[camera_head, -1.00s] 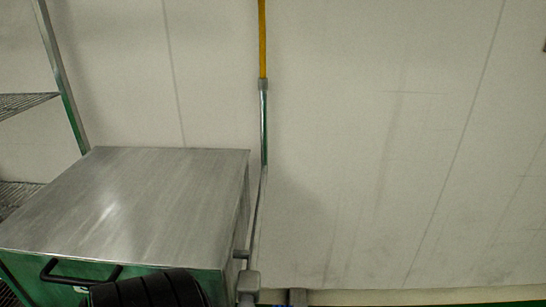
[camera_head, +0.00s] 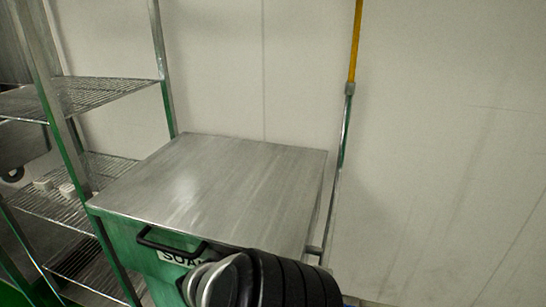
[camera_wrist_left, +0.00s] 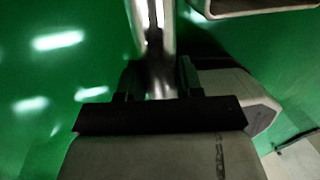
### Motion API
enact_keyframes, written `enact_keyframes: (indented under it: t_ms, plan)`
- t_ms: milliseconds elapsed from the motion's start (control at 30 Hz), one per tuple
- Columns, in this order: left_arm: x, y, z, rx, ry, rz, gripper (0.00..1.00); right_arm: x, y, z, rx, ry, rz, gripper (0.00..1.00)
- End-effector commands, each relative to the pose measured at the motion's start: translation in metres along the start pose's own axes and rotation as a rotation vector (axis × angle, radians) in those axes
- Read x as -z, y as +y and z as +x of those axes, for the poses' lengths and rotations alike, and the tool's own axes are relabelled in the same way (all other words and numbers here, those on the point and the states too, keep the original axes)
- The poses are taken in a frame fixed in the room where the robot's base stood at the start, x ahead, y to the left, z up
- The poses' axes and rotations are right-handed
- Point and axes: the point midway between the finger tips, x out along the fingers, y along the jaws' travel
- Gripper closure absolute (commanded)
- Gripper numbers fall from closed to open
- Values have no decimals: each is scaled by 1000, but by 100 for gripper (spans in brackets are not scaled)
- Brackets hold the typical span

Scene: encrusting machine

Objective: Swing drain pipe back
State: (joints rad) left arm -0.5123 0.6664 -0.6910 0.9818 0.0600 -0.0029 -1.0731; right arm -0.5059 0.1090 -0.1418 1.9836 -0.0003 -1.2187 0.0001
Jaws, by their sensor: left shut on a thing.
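A shiny metal pipe (camera_wrist_left: 152,40), which appears to be the drain pipe, runs down from the top of the left wrist view. My left gripper (camera_wrist_left: 158,92) is shut on it, with a dark finger on either side. The pipe's ends are out of that view. In the head view, the green tank (camera_head: 120,235) has a flat steel lid (camera_head: 225,185), a black handle (camera_head: 170,245) and a partly hidden label reading "SOA". The drain pipe cannot be made out in the head view. My right gripper is not in view.
A wire shelf rack (camera_head: 110,95) stands to the left of the tank, with small white items (camera_head: 66,189) on one shelf. A yellow and silver pole (camera_head: 350,90) stands against the pale wall behind the tank. The wall to the right is bare.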

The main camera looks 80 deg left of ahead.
Motion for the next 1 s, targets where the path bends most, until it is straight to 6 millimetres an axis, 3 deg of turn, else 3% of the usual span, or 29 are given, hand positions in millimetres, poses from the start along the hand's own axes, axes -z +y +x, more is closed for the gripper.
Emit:
enact_keyframes:
  t_ms: [533,567,700,1000]
  plan:
    - [2,9,-1,-7,5,29,100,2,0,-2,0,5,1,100]
    - [2,9,-1,-7,5,29,61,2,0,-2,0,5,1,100]
    - [2,8,-1,-6,4,26,40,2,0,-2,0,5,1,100]
    - [1,4,0,-1,3,16,39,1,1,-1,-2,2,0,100]
